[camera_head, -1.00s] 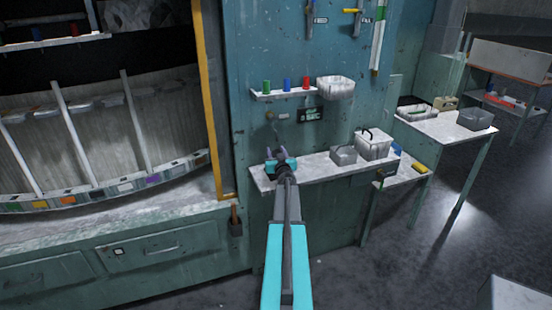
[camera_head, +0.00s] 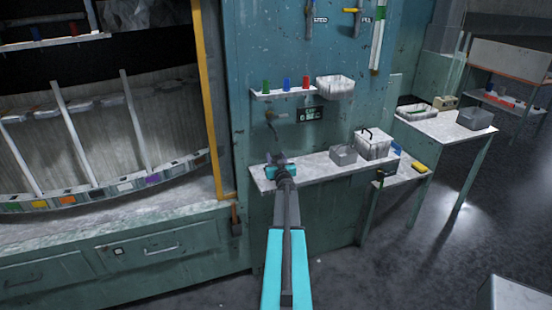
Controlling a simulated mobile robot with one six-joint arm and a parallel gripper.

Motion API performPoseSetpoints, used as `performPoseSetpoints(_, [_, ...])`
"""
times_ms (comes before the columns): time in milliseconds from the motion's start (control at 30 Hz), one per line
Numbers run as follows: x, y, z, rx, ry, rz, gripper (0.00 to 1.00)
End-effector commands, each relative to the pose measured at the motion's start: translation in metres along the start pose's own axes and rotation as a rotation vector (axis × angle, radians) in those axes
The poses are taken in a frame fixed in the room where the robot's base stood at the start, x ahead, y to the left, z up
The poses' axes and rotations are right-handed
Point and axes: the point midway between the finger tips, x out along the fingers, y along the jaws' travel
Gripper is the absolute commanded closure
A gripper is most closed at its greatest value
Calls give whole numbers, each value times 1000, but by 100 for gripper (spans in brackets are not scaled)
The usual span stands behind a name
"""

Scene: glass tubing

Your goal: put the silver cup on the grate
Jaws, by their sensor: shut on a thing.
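My gripper (camera_head: 277,160) is at the end of my cyan and grey arm, over the left end of the white shelf (camera_head: 312,170) on the teal wall. It is shut on a small grey thing, largely hidden by the jaws and too small to identify. I cannot make out a silver cup for certain elsewhere. No grate can be told apart on the shelf; my gripper and wrist cover part of its left end. A small tap-like fitting (camera_head: 272,116) is on the wall just above my gripper.
A grey open box (camera_head: 343,154) and a white box with a dark handle (camera_head: 374,144) stand on the shelf's right half. Above, a small shelf (camera_head: 283,93) holds green, blue and red items beside a white bin (camera_head: 335,87). A dark sign (camera_head: 310,114) hangs between the shelves.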

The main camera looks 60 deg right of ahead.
Motion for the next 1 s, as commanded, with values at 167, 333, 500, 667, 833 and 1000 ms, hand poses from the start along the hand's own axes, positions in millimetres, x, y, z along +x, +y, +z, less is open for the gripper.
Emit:
performPoseSetpoints(167, [0,0,0,0,0,0,40])
performPoseSetpoints(333, [0,0,0,0,0,0,40])
performPoseSetpoints(500, [0,0,-2,0,0,0,40])
performPoseSetpoints(667, [-5,0,-2,0,0,0,40])
performPoseSetpoints(833, [-16,-1,-2,0,0,0,40])
performPoseSetpoints(1000, [-30,-1,-2,0,0,0,40])
